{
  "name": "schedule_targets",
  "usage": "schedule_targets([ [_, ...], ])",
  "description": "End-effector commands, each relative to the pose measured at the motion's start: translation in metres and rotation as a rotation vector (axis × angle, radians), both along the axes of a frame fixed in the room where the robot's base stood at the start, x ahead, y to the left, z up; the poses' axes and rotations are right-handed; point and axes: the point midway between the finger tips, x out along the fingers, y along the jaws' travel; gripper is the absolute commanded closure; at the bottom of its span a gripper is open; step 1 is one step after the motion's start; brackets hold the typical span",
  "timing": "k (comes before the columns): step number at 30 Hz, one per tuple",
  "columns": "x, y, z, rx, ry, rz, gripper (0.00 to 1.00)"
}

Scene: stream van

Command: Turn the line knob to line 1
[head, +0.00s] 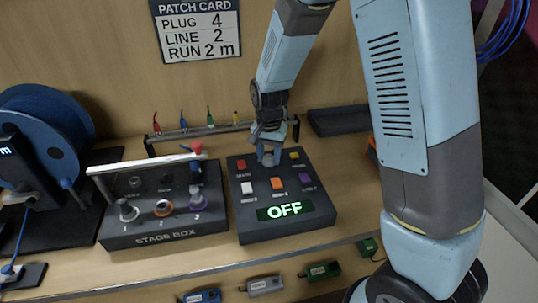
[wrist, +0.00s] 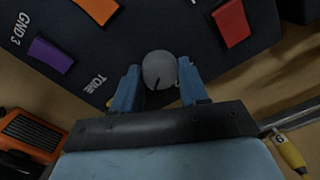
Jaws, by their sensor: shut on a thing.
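The line knob (wrist: 159,68) is a round grey knob at the back of the dark tester box (head: 290,222); it also shows in the head view (head: 267,158). A short dark pointer mark on it faces my palm in the wrist view. My gripper (wrist: 160,72) has its two blue fingers on either side of the knob, shut on it; in the head view my gripper (head: 268,136) comes down from above. The box's display (head: 285,208) reads OFF in green. Position labels around the knob are hidden or unreadable.
The box carries several coloured buttons, such as an orange one (head: 278,184). The stage box (head: 165,228) with a white bar stands left of it. A cable rack (head: 215,131) is behind, a blue reel (head: 45,125) at far left. The patch card (head: 200,30) reads LINE 2.

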Motion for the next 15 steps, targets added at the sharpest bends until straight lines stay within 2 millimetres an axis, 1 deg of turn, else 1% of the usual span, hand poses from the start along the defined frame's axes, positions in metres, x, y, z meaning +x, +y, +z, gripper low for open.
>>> schedule_targets([
  [8,0.0004,0.0003,0.0004,0.001,-0.001,0.119,0.87],
  [15,0.0005,0.0001,0.0005,0.002,-0.001,0.321,0.87],
])
